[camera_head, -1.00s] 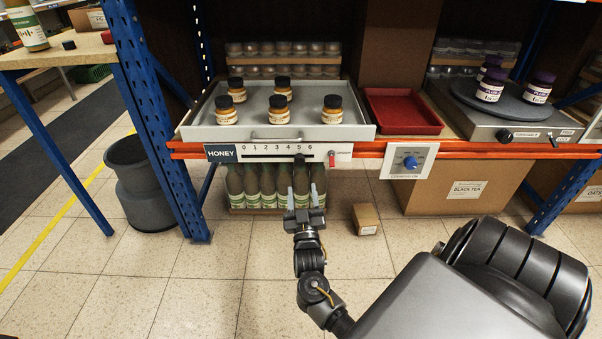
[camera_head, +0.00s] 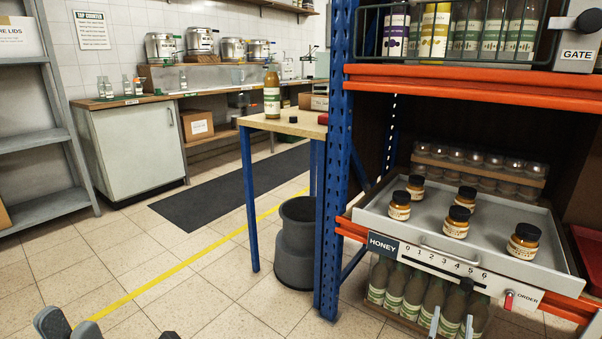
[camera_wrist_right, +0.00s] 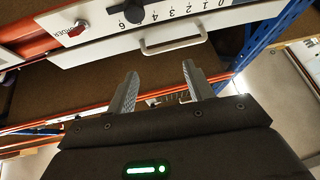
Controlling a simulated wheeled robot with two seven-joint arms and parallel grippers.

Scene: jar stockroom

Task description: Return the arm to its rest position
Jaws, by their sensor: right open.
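My right gripper (camera_head: 452,314) shows only its two fingertips at the bottom edge of the head view, in front of the green-labelled bottles under the honey tray. In the right wrist view, the right gripper (camera_wrist_right: 160,70) is open with nothing between its fingers. It is close below the front of the tray with its handle (camera_wrist_right: 172,36), apart from it. Dark grey parts of my left arm (camera_head: 52,322) show at the bottom left edge of the head view. Its jaws cannot be made out.
The honey tray (camera_head: 384,215) holds several jars above a numbered scale (camera_head: 440,261) with a dark knob (camera_wrist_right: 133,11). A blue rack post (camera_head: 336,160), a grey bin (camera_head: 296,245) and a wooden table (camera_head: 290,124) stand left of it. The tiled floor in front is clear.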

